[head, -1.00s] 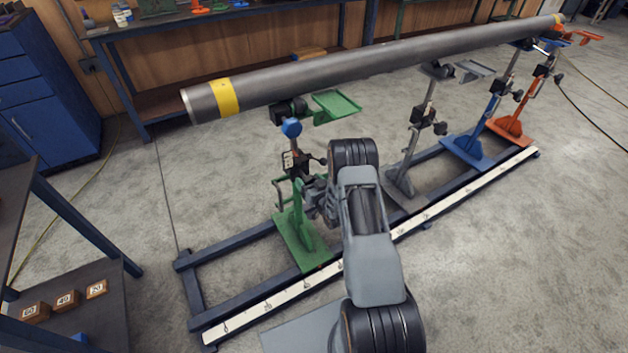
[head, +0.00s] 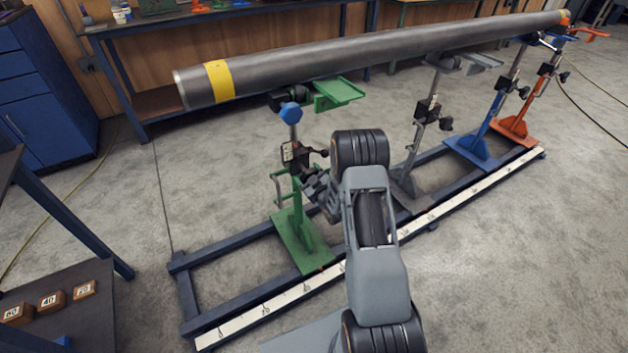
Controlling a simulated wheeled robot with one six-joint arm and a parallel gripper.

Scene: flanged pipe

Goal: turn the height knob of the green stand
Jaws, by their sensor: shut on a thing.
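The green stand (head: 302,243) stands upright on the near left of the rail frame. Its column carries a blue part (head: 291,113) near the top and a dark clamp body (head: 291,154) lower down, with a black knob on the right side. My gripper (head: 311,184) is beside the column, just below the clamp body, and is shut on the height knob. The held knob and the fingertips are mostly hidden by the gripper and wrist, so the exact contact does not show. The long grey pipe (head: 330,66), with a yellow band, lies above the stand heads.
Grey (head: 404,186), blue (head: 470,151) and orange (head: 513,131) stands follow along the rail frame (head: 215,309). A green tray (head: 338,92) juts from the green stand's head. Numbered blocks (head: 50,300) lie on a shelf at lower left.

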